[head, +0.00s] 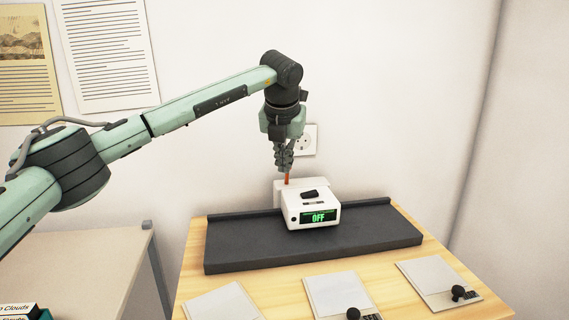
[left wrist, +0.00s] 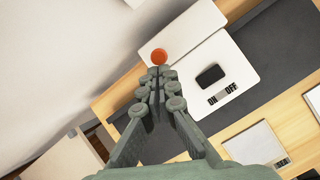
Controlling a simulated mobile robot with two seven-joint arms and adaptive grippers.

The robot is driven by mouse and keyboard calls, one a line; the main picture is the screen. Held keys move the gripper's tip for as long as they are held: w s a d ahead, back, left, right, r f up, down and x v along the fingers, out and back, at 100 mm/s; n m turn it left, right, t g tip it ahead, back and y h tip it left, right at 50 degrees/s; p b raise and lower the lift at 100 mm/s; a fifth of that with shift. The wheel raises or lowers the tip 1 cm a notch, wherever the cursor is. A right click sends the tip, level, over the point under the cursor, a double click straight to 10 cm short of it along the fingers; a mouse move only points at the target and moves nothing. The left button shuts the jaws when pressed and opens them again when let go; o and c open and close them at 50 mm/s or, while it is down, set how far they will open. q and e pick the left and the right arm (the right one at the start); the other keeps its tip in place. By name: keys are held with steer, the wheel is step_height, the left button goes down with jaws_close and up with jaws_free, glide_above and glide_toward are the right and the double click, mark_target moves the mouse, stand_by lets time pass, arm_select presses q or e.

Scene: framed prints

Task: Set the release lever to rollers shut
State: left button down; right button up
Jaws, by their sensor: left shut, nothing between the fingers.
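The white machine (head: 313,203) stands on a dark grey slab and its green display (head: 318,216) reads OFF. A black rocker switch (left wrist: 210,75) with ON and OFF labels sits on its top. The release lever (head: 287,179) is a thin orange stick at the machine's back left; its round red-orange end (left wrist: 159,56) shows in the left wrist view. My left gripper (head: 284,166) points down, shut and empty, right above the lever. In the left wrist view my fingertips (left wrist: 159,72) are beside the lever's end; I cannot tell whether they touch. My right gripper is not in view.
The slab (head: 375,230) lies on a wooden table (head: 275,284). Several pale plates, two with black knobs, lie along the front. A wall socket (head: 306,140) is behind the machine. A beige table (head: 75,265) with books stands left. Prints hang on the wall.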

arm_select(q)
steer(key=shift+w+r, duration=0.15)
steer(key=shift+w, duration=0.25)
steer(key=shift+s+r, duration=0.1)
steer(key=shift+r, duration=0.05)
steer(key=shift+r+p, duration=0.45)
steer(key=shift+r, duration=0.25)
